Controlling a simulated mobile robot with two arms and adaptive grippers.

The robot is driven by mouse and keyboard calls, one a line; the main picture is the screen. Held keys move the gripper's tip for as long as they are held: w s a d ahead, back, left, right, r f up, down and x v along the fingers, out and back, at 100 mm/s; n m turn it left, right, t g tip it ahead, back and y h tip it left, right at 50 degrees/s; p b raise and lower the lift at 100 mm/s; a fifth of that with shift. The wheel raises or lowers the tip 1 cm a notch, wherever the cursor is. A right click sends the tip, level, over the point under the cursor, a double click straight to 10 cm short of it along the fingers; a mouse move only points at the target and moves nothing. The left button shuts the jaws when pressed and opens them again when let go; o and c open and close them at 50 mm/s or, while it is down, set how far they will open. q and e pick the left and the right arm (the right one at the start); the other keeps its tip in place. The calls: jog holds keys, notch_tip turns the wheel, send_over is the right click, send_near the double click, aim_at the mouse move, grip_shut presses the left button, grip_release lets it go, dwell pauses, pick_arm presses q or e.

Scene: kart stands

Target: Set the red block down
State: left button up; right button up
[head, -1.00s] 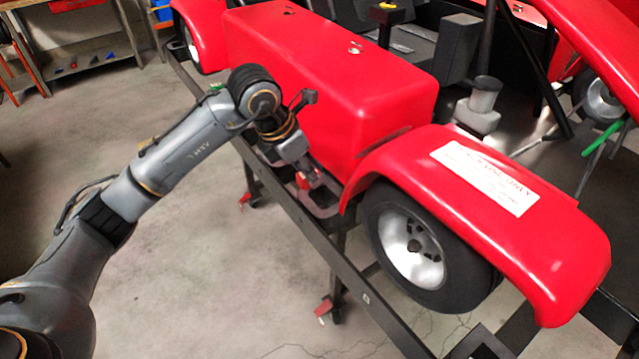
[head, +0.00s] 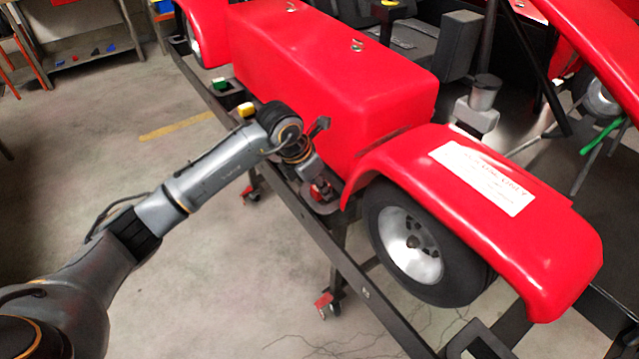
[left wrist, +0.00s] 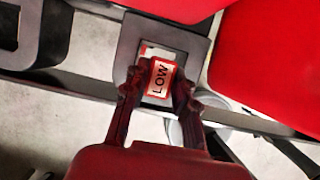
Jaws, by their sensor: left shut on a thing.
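The red block (left wrist: 162,76) shows in the left wrist view with a white top marked LOW and a red rim. My left gripper (left wrist: 159,88) is shut on it, one finger on each side. The block is over a grey plate (left wrist: 129,47) with a pale area under it; whether it touches the plate I cannot tell. In the head view my left gripper (head: 320,188) is low beside the kart's red side box, over the grey plate (head: 325,206) at the frame rail. The block is mostly hidden there. My right gripper is not in view.
The red side box (head: 330,80) and the red fender (head: 480,200) over a wheel (head: 415,250) stand close to my gripper. A green block (head: 222,86) and a yellow block (head: 246,109) are farther along the rail. Open floor lies to the left.

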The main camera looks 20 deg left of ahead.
pick_arm(q)
jog(key=o, duration=0.9)
jog(key=shift+o, duration=0.2)
jog(key=shift+r, duration=0.1)
jog(key=b+v, duration=0.1)
jog(key=v, duration=1.1)
